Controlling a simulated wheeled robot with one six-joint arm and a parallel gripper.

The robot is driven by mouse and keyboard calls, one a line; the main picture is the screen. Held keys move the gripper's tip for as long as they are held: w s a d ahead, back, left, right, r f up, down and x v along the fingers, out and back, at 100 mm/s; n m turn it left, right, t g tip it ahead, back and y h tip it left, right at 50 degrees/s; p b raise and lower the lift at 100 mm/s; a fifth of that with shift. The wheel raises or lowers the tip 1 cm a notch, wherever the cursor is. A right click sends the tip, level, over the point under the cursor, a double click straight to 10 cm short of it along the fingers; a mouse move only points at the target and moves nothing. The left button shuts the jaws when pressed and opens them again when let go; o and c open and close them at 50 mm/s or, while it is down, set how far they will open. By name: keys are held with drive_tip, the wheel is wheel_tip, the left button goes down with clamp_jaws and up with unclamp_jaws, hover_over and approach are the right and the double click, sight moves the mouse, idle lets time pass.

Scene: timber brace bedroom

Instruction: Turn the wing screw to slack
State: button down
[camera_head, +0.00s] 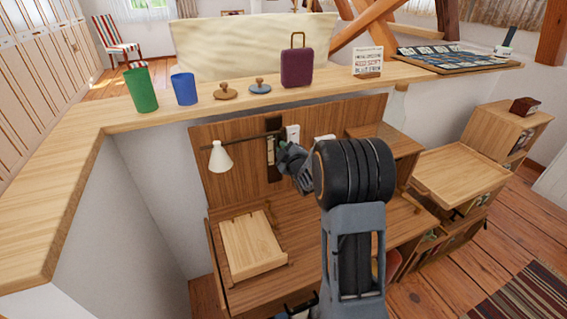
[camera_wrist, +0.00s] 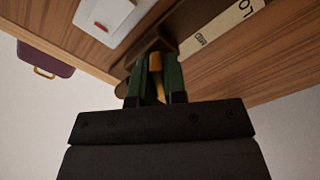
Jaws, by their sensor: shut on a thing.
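The wing screw (camera_wrist: 159,82) shows in the wrist view as a small brass-coloured piece between the two green fingers of my gripper (camera_wrist: 158,72). My gripper is shut on it, and the fingers hide most of its shape. In the head view my gripper (camera_head: 284,149) reaches the dark upright plate (camera_head: 272,170) on the wooden back panel. The screw itself cannot be made out there. A dark rod (camera_head: 244,137) runs left from the plate to a white lamp shade (camera_head: 220,157).
A white switch (camera_head: 293,132) sits beside the plate, close to my fingers; it also shows in the wrist view (camera_wrist: 112,12). A lettered pale strip (camera_wrist: 222,28) lies right of them. Cups, knobs and a purple suitcase (camera_head: 297,67) stand on the ledge above.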

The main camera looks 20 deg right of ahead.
drive_tip(key=n+b, duration=0.3)
drive_tip(key=b, duration=0.2)
drive_tip(key=n+b, duration=0.2)
drive_tip(key=b, duration=0.2)
drive_tip(key=shift+a+f+n+b, duration=0.1)
drive_tip(key=shift+f+n+b, duration=0.3)
drive_tip(key=n+b, duration=0.3)
drive_tip(key=b, duration=0.2)
drive_tip(key=shift+r, duration=0.15)
drive_tip(key=shift+r+n+b, duration=0.1)
drive_tip(key=shift+n+b, duration=0.5)
drive_tip(key=shift+n, duration=0.1)
drive_tip(key=shift+r, duration=0.15)
drive_tip(key=c, duration=1.2)
unclamp_jaws()
drive_tip(key=s+p, duration=0.1)
drive_tip(key=s, duration=1.2)
drive_tip(key=shift+s, duration=0.4)
